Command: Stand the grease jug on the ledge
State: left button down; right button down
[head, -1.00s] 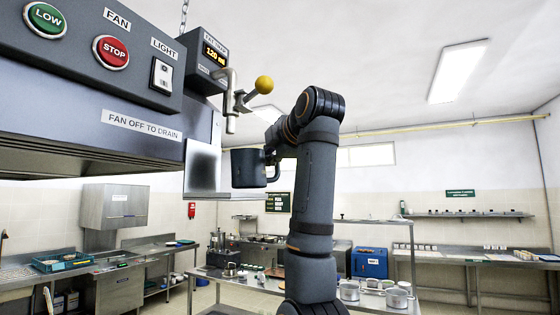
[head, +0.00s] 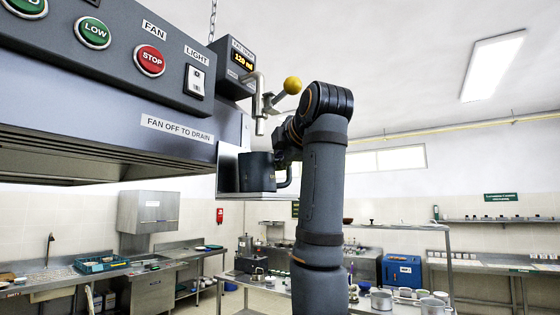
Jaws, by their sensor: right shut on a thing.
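The grease jug (head: 256,173) is a dark grey, upright cylinder with a handle on its right side. It is over the ledge (head: 240,197), a thin pale shelf with a shiny back plate, under the hood's corner. The jug is below the drain spout (head: 261,126). Its bottom is at or just above the ledge; I cannot tell whether they touch. My right gripper (head: 285,158) is shut on the jug at its handle side, its fingers partly hidden behind my arm. My left gripper is out of view.
The hood (head: 120,100) with buttons and a "fan off to drain" label fills the upper left. Steel tables with pots (head: 381,299) stand below.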

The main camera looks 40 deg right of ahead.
jog(key=shift+a+f, duration=0.15)
jog(key=shift+f+b, duration=0.35)
jog(key=shift+b, duration=0.15)
jog(key=c, duration=1.3)
grip_release()
jog(key=shift+s, duration=0.15)
jog(key=b+v, duration=0.1)
jog(key=v, duration=0.6)
jog(key=d, duration=0.7)
dwell(0.3)
